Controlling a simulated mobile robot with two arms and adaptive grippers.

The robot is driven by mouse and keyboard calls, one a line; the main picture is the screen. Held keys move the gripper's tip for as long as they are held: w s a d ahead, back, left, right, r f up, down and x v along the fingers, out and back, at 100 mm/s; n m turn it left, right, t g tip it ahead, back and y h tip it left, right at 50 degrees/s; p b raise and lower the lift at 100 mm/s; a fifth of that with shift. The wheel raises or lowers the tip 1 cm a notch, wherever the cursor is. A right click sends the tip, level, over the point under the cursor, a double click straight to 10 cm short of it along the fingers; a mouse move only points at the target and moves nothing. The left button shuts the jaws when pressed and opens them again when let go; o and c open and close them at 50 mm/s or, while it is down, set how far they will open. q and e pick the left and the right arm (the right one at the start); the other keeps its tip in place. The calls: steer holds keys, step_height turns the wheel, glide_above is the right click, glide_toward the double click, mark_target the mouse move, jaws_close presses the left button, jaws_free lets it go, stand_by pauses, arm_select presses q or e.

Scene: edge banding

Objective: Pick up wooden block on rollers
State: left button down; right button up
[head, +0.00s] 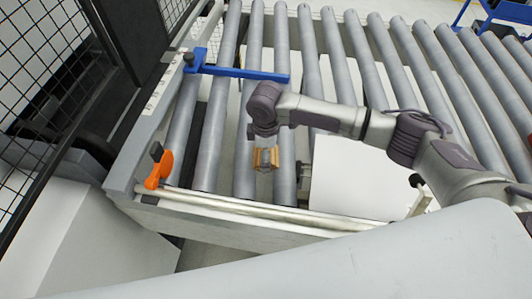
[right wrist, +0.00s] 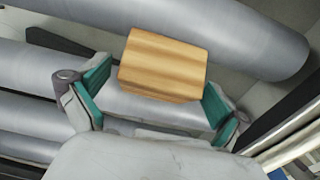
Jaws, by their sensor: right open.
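The wooden block (right wrist: 162,64) is light brown with visible grain and lies on the grey rollers in the right wrist view. In the head view the block (head: 275,158) is partly hidden by my right gripper (head: 265,156), which is over it. In the right wrist view my right gripper (right wrist: 152,100) is open, with a green-padded finger on either side of the block's near end. I see gaps beside the block, so it does not look gripped. My left gripper is not in view.
Grey rollers (head: 215,120) fill the conveyor. A blue bar (head: 240,73) crosses it behind my gripper, and an orange handle (head: 160,170) stands at its left edge. A black mesh fence (head: 55,75) is on the left. A white panel (head: 355,180) lies right of the block.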

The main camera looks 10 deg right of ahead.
steer(key=shift+f, duration=0.9)
steer(key=c, duration=1.2)
steer(key=shift+r, duration=0.2)
